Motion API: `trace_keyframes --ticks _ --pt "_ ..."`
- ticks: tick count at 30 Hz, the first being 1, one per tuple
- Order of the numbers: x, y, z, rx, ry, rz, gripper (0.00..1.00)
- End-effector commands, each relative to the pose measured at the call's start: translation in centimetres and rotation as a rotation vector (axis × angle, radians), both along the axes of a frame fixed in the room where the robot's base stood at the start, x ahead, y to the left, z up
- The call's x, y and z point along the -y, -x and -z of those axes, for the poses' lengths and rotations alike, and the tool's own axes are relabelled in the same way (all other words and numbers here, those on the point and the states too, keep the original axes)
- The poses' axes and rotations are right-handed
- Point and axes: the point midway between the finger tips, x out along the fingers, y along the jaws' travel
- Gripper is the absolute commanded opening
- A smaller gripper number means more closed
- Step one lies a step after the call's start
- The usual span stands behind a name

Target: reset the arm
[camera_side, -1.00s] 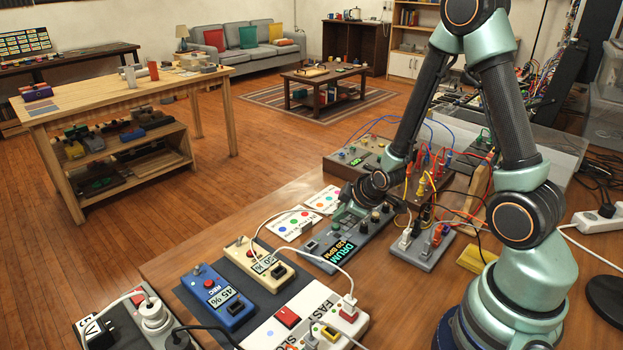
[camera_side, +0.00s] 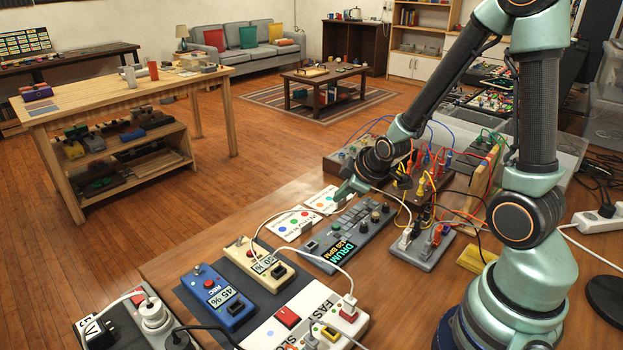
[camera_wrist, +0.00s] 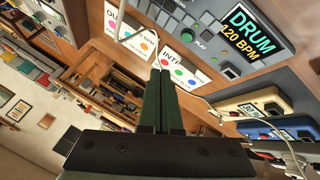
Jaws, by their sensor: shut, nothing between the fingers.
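My gripper (camera_side: 342,197) is shut and empty, with its fingers pointing down and to the left. In the side view its tips show just above the far end of the grey drum machine (camera_side: 352,240), near the white cards with coloured dots (camera_side: 322,199). In the wrist view the two dark green fingers (camera_wrist: 163,75) lie together, and nothing shows between them. The drum machine also shows there at upper right (camera_wrist: 268,18), its lit screen reading DRUM 120 BPM. I cannot tell the exact gap between the tips and the surfaces beneath.
A blue pedal (camera_side: 217,295) and a cream pedal (camera_side: 260,264) sit at the front left. Cables with yellow and red plugs (camera_side: 420,187) crowd the right of my gripper. A grey socket box (camera_side: 422,250) and a yellow block (camera_side: 475,255) lie near my base.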

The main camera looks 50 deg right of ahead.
Motion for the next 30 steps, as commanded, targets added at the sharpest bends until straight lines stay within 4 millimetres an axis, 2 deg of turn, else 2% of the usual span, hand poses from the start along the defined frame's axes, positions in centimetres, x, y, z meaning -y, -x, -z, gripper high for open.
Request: trace_keyframes --ticks 4,7,14,20,24,30 --pt "0.0 0.0 -0.1 0.001 -0.001 0.001 0.0" --pt "-0.5 -0.1 -1.0 0.004 -0.017 0.012 0.0" --pt "-3.4 0.9 -6.2 -0.005 -0.132 0.094 0.0" --pt "-6.5 3.8 -11.0 -0.033 -0.249 0.195 0.0" --pt "-8.2 6.5 -13.6 -0.057 -0.319 0.262 0.0" --pt "-9.6 9.5 -15.6 -0.087 -0.379 0.331 0.0"
